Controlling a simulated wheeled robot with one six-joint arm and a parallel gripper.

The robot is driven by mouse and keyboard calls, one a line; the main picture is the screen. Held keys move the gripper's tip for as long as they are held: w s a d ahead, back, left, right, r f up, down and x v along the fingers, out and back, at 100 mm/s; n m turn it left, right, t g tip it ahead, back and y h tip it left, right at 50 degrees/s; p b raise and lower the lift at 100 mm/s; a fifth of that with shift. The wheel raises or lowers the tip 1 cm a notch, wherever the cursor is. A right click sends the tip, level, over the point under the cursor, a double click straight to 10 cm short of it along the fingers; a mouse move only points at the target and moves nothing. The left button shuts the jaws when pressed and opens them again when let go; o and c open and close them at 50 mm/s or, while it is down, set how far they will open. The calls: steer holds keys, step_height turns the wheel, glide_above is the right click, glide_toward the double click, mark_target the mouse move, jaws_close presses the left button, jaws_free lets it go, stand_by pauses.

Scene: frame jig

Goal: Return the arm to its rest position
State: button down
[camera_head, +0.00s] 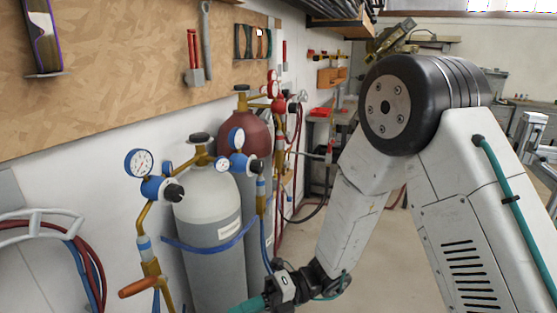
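My arm (345,212) reaches in from the right, its large black joint high and its white forearm slanting down to the left. My gripper (283,289) is a small dark and light shape at the bottom edge, in front of the grey gas cylinder's lower right side. A teal part (248,305) shows at its left, cut by the picture edge. I cannot tell whether it is held or whether the fingers are open or shut.
A grey gas cylinder (208,210) with gauges and a blue strap stands by the left wall, a dark red one (250,135) behind it. Hoses hang (75,245) at the left. Tools hang on a wooden board (120,70). Bare floor shows (385,240) behind my arm.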

steer(key=s+d+r+n+t+h, duration=0.3)
steer(key=s+d+r+n+h, duration=0.1)
steer(key=d+n, duration=0.5)
steer(key=s+d+r+n+t+h, duration=0.3)
steer(key=s+d+r+n+h, duration=0.2)
steer(key=d+n, duration=0.5)
steer(key=s+d+r+n+t+h, duration=0.2)
steer(key=s+d+r+n+h, duration=0.3)
steer(key=d, duration=0.9)
step_height(320, 180, up, 4)
steer(key=n+h, duration=0.2)
steer(key=n, duration=0.2)
steer(key=shift+d+f+t, duration=0.15)
steer(key=shift+d+t, duration=0.25)
steer(key=shift+d, duration=0.1)
